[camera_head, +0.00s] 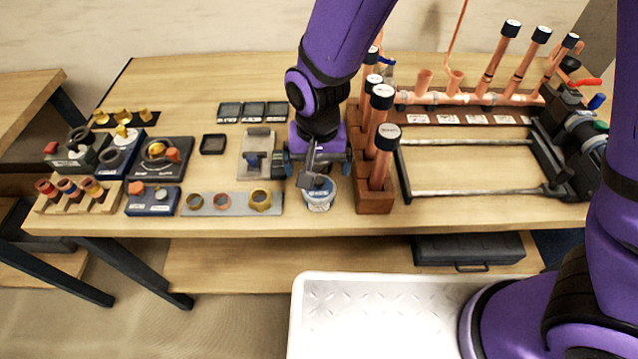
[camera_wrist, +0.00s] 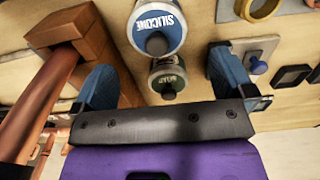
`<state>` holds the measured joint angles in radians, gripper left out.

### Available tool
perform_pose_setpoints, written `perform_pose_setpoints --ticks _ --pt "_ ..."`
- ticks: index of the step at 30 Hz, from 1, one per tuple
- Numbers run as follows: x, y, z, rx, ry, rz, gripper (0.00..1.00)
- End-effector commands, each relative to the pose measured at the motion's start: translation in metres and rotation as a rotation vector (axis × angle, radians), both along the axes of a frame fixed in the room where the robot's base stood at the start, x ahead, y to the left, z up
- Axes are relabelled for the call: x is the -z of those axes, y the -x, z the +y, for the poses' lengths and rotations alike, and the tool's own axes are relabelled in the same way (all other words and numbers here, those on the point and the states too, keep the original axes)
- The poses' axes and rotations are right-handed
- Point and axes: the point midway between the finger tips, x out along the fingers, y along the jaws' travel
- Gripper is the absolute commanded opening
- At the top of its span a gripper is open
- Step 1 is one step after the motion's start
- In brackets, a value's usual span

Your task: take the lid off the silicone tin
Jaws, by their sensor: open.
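The silicone tin (camera_head: 318,199) stands near the bench's front edge, left of the wooden pipe stand. In the wrist view its blue lid (camera_wrist: 150,22), marked SILICONE, is on, with a dark round knob (camera_wrist: 156,44). A second tin (camera_wrist: 168,80) with a dark green lid and a knob stands beside it. My gripper (camera_head: 318,165) is over the bench behind the silicone tin. In the wrist view its blue fingers (camera_wrist: 162,68) are wide apart and hold nothing. The second tin shows between them, and the silicone tin lies beyond the fingertips. The second tin is hidden in the head view.
The wooden stand (camera_head: 375,200) with upright copper pipes is close to the right of my gripper. A grey plate with rings (camera_head: 232,203) lies to the left.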

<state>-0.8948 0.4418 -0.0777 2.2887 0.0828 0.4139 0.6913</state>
Motion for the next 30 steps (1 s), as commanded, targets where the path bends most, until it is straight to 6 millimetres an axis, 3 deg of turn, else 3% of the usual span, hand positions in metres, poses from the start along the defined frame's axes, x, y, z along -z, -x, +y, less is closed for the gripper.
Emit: perform_pose_setpoints --ticks 12,22,27,30 --pt "0.047 0.002 -0.003 0.001 0.001 0.001 1.00" --pt "0.051 0.002 -0.002 0.000 0.000 0.000 1.00" --pt "0.051 0.002 -0.002 0.000 0.000 0.000 0.61" --pt "0.051 0.002 -0.002 0.000 0.000 0.000 0.56"
